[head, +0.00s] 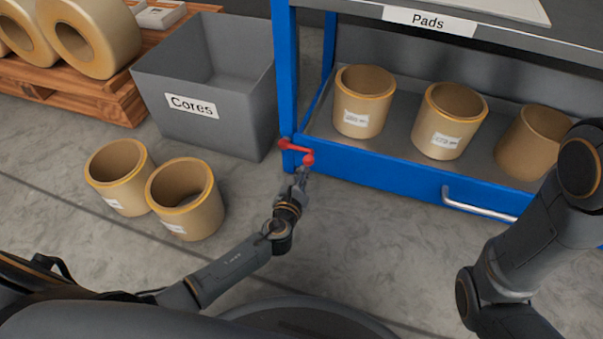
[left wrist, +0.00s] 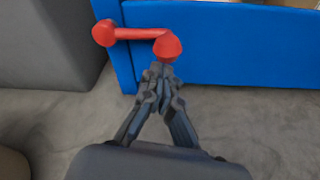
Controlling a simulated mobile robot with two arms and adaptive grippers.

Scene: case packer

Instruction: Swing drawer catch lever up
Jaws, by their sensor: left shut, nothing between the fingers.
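The red drawer catch lever (head: 297,148) sits at the lower left corner of the blue rack. It reaches from a round hub on the corner post to a round knob over the left end of the blue drawer (head: 390,175). In the left wrist view the lever (left wrist: 135,34) lies nearly level, with the knob on the right. My left gripper (head: 303,174) is shut and empty, its fingertips just below the knob. In the left wrist view the fingertips (left wrist: 160,70) appear at or very near the knob's underside; contact is unclear. My right gripper is out of view.
The drawer holds three tan cores (head: 364,100) and has a metal handle (head: 478,207). A grey Cores bin (head: 215,115) stands left of the rack. Two tan cores (head: 185,200) stand on the floor by my left arm. A wooden pallet (head: 85,95) is far left.

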